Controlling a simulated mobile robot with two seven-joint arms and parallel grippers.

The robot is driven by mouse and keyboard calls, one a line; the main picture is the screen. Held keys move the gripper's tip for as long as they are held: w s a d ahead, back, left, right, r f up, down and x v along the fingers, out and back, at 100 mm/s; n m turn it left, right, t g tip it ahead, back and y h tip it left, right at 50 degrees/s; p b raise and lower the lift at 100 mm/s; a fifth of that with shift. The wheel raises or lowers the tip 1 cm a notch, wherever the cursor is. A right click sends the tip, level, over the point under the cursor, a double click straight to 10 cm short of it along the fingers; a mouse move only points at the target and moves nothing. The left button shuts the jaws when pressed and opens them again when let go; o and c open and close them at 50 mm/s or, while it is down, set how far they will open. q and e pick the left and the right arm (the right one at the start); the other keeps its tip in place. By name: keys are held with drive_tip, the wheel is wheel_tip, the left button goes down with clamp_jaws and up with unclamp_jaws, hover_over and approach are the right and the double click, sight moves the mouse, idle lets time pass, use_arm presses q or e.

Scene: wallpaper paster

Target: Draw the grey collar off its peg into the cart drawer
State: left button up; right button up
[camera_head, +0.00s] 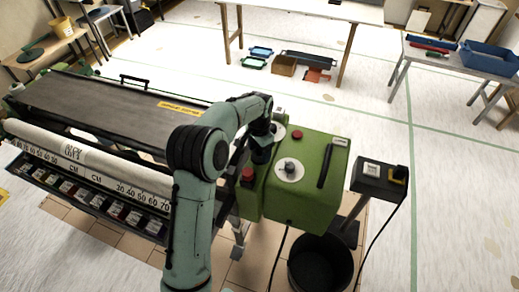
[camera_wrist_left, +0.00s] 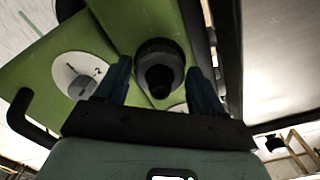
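The dark grey collar (camera_wrist_left: 160,68) shows in the left wrist view as a round ring with a dark opening, standing against the green machine face. My left gripper (camera_wrist_left: 163,88) has its two blue fingers apart, one on each side of the collar, with small gaps visible. In the head view my left gripper (camera_head: 262,142) is at the left edge of the green machine housing (camera_head: 312,190), and my arm partly hides that spot. The peg is hidden by the collar. I cannot make out a cart drawer for certain. My right gripper is not in view.
The housing carries a red button (camera_head: 297,135), a white dial (camera_head: 289,169) and a black handle (camera_head: 326,166). A black bin (camera_head: 320,262) stands below it. A dark tray (camera_head: 40,178) with several small items runs along the machine's front. A control box (camera_head: 380,180) stands right.

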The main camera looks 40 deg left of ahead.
use_arm(q)
drive_tip(key=c, duration=0.8)
drive_tip(key=shift+o, duration=0.2)
drive_tip(key=shift+r+p, duration=1.45)
drive_tip(key=shift+r, duration=1.95)
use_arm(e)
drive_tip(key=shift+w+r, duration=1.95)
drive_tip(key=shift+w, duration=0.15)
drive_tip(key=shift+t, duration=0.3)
use_arm(q)
wheel_tip(320, 180, up, 2)
drive_tip(key=shift+r, duration=1)
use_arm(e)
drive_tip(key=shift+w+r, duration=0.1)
use_arm(q)
drive_tip(key=shift+s, duration=0.1)
